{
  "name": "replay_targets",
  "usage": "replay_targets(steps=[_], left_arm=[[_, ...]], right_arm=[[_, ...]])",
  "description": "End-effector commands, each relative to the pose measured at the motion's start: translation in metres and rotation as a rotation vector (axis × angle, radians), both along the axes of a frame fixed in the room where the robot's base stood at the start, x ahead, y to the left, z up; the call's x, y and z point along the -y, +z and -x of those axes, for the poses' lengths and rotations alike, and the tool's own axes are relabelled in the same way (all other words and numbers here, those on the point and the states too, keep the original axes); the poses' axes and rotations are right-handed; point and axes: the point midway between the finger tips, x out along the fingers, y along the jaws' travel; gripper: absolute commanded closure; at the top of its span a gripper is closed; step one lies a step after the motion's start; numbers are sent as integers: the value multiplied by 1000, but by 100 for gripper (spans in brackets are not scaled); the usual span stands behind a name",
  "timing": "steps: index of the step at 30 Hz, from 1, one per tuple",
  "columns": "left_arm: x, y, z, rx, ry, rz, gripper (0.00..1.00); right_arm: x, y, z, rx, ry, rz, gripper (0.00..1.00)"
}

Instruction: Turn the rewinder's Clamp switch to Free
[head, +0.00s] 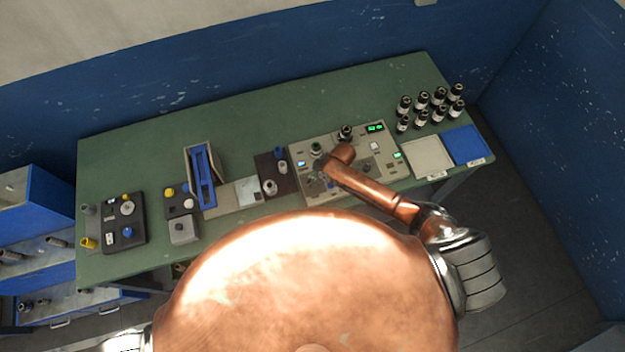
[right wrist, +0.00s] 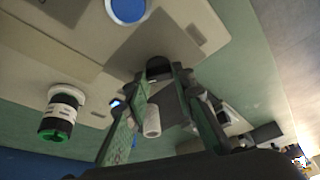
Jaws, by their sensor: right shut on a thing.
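The rewinder (head: 296,158) is a beige panel unit on the right half of the green table, with small lit displays, knobs and buttons. My right gripper (head: 318,172) reaches down onto its left part, and my arm hides some of the panel. In the right wrist view, my right gripper (right wrist: 160,80) is shut on a small dark knob (right wrist: 158,66) on a grey plate. This knob looks like the Clamp switch, but no label is readable, and its pointing direction is hidden. My left gripper is not in view.
In the right wrist view, a blue button (right wrist: 126,8) and a black-and-white roll with a green end (right wrist: 58,112) stand near the fingers. Several dark bottles (head: 430,106), a beige tray (head: 428,156) and a blue tray (head: 467,145) are at the right. The table's back is clear.

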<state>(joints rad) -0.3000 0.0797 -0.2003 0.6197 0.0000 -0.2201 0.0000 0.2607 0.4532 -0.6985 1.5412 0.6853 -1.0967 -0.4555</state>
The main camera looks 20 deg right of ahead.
Motion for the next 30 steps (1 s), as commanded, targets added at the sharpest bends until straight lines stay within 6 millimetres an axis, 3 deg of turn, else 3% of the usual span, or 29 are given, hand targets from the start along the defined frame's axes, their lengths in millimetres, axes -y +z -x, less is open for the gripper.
replay_targets(steps=[14, 30], left_arm=[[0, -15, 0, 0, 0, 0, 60], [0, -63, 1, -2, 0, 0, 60]], right_arm=[[2, -1, -4, 2, 232, 2, 100], [0, -4, -7, 2, 733, 1, 100]])
